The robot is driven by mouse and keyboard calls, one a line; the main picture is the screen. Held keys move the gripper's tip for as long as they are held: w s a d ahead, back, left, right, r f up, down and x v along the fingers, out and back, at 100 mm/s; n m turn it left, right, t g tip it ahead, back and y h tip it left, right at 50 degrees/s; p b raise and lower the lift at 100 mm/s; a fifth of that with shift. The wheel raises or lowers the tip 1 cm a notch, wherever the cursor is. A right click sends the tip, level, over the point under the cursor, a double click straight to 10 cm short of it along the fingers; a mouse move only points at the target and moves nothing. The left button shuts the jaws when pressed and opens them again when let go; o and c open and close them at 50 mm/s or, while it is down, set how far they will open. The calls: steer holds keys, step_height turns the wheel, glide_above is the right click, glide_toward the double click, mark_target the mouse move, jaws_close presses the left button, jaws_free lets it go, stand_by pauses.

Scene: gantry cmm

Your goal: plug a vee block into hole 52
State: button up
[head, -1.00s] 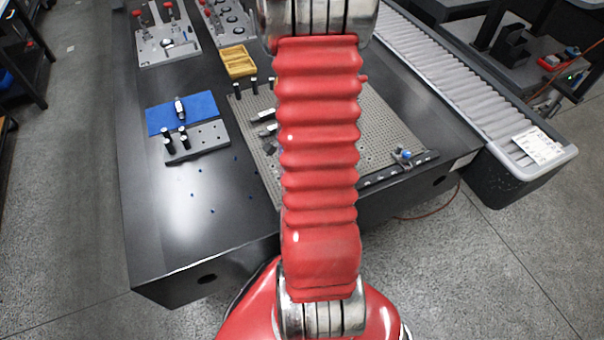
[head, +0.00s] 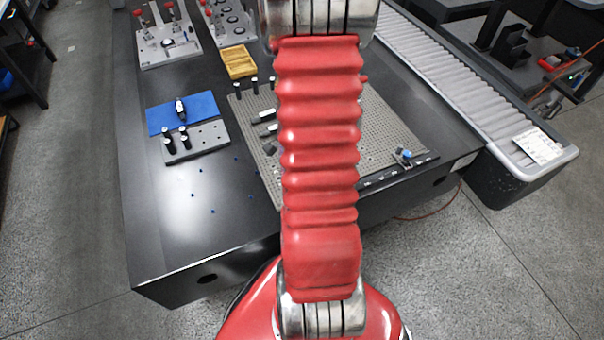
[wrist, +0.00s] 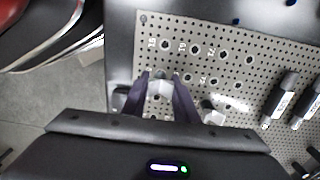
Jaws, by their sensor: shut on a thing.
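In the wrist view my gripper (wrist: 161,82) reaches over the perforated plate (wrist: 232,75), its two dark fingers closed around a small pale grey piece (wrist: 160,88), which I take for the vee block. Its lower end and any contact with the plate are hidden. Several larger dark-rimmed holes with small labels lie just beyond and right of the fingertips, one of them here (wrist: 195,48). The labels are too small to read surely, so I cannot tell which is hole 52. In the head view my red arm hides the gripper and the middle of the plate (head: 385,125).
The table's front left is mostly clear.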

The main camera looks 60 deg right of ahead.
steer(key=shift+f, duration=0.9)
stand_by(0.6)
steer(key=o, duration=1.2)
steer(key=shift+r, duration=0.1)
step_height(320, 180, up, 14)
steer(key=shift+f, duration=0.25)
stand_by(0.8)
